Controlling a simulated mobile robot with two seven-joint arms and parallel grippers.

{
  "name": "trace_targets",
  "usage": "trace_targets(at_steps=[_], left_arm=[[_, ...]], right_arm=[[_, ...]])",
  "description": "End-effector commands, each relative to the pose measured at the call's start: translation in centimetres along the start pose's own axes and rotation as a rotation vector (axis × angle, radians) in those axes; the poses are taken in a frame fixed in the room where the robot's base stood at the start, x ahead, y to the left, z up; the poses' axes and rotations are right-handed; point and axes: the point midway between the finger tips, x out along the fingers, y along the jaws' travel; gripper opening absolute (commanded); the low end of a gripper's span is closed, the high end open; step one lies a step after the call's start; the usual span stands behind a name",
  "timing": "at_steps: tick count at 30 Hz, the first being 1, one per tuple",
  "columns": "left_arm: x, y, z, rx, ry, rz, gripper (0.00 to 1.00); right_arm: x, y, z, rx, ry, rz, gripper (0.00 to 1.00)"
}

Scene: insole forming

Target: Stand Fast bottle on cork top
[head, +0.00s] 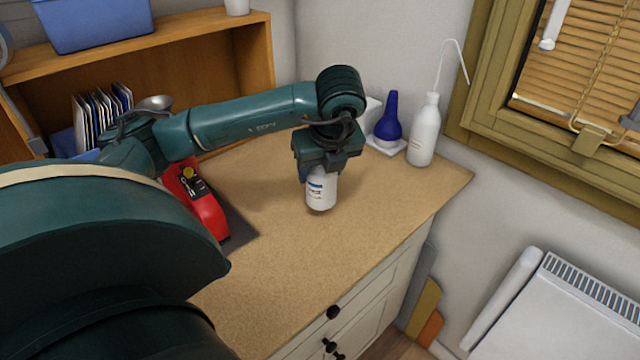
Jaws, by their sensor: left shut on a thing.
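A small white bottle (320,193) with a blue and red label is upright below my left gripper (323,172). My left gripper points down and is shut on the upper part of the bottle, hiding its cap. The cork top (290,255) is the tan, speckled surface of the cabinet. The bottle's base is over the right middle part of the cork top; I cannot tell whether it touches. My right gripper is not in view.
A white wash bottle (424,132) and a blue bulb (389,118) stand at the back right. A red device (197,200) sits on a dark mat at the left. A wooden shelf (190,35) is behind. The cork top's front middle is clear.

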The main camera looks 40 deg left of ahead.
Motion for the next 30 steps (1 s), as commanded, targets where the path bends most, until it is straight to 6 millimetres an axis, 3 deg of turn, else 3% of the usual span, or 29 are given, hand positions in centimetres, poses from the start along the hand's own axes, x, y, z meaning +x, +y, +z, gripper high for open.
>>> trace_targets(at_steps=[11,22,23,30], left_arm=[[4.0,0.0,-1.7,0.002,0.001,0.000,0.22],[4.6,-0.1,-1.9,0.002,0.000,-0.004,0.22],[4.7,-0.1,-2.0,0.002,0.001,-0.003,0.53],[4.5,-0.1,-1.9,0.003,0.001,-0.002,0.73]], right_arm=[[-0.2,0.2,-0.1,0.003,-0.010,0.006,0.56],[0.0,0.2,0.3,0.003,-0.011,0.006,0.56],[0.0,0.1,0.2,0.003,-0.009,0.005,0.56],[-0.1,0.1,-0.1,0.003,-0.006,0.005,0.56]])
